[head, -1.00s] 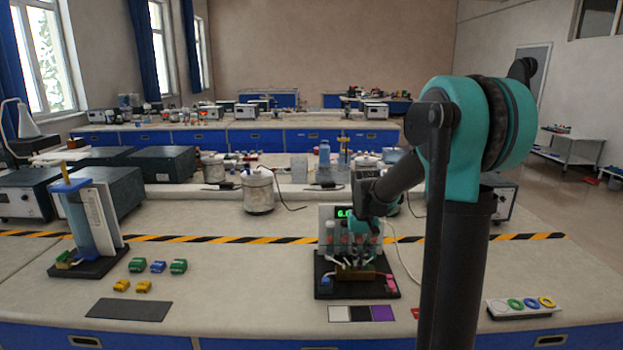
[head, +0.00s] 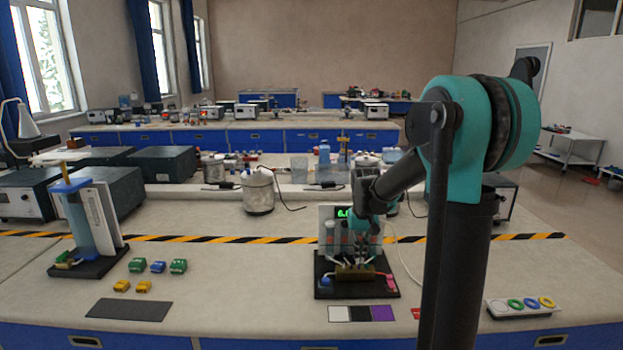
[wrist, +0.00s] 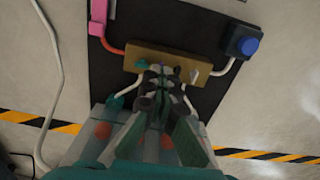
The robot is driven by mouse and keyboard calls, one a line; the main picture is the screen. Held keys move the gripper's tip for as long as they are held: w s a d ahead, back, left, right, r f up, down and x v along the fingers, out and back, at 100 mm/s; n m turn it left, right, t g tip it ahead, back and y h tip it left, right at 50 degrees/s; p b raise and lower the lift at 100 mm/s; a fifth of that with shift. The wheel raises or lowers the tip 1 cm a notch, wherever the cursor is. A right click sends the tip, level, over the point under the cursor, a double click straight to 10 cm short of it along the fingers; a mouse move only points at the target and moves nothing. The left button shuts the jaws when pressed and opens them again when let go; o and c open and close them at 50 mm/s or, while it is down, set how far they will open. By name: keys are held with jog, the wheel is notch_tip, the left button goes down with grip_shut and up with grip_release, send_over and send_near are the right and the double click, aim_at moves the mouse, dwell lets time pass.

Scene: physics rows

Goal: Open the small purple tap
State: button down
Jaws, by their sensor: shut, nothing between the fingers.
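A brown manifold block (wrist: 205,68) sits on a black base plate (wrist: 110,75) in the wrist view; the block also shows in the head view (head: 356,273). Small tap levers stand along the block: a teal one (wrist: 140,64) at left and a pale one (wrist: 194,75) at right, with a dark one (wrist: 177,71) between them.
A blue-capped fitting (wrist: 247,46) and a pink part (wrist: 98,14) flank the block, with tubes to it. Behind it stands a display with green digits (head: 343,212). A white, black and purple strip (head: 361,313) lies in front.

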jog(key=n, duration=0.5)
jog(key=shift+n, duration=0.9)
jog(key=n, duration=0.7)
jog(key=shift+n, duration=1.1)
jog(key=n, duration=0.4)
jog(key=shift+n, duration=0.3)
jog(key=c, duration=2.3)
grip_release()
